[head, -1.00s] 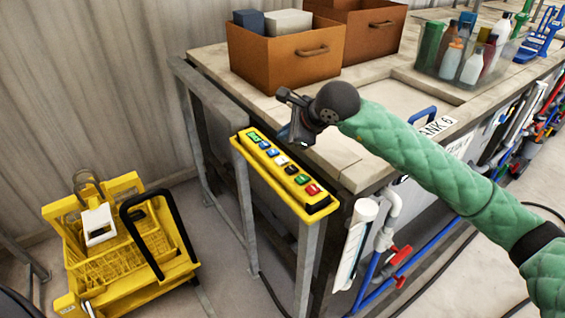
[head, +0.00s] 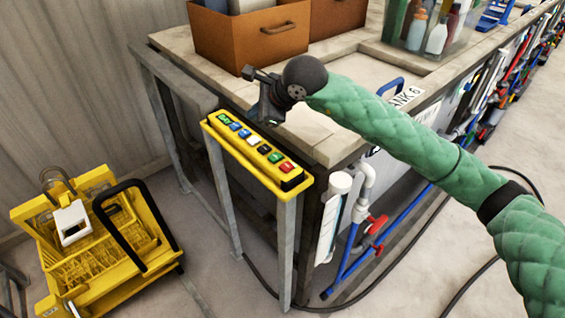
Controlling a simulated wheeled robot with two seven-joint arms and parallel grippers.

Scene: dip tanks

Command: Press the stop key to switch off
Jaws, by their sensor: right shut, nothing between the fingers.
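A yellow key panel (head: 258,158) sits on grey posts in front of the workbench. It carries a slanting row of several coloured keys. A red key (head: 286,167) is at the near right end, beside a dark green key (head: 275,157). A lettered green key (head: 225,119) is at the far left end. The lettering is too small to read, so I cannot tell for sure which is the stop key. My right gripper (head: 264,117) is shut and empty, pointing down above and behind the far half of the row, apparently apart from it. My left gripper is out of view.
The workbench (head: 310,131) with brown boxes (head: 262,38) and a clear bin of bottles stands behind the panel. Pipes with red valves (head: 376,222) and a cable lie right of the panel.

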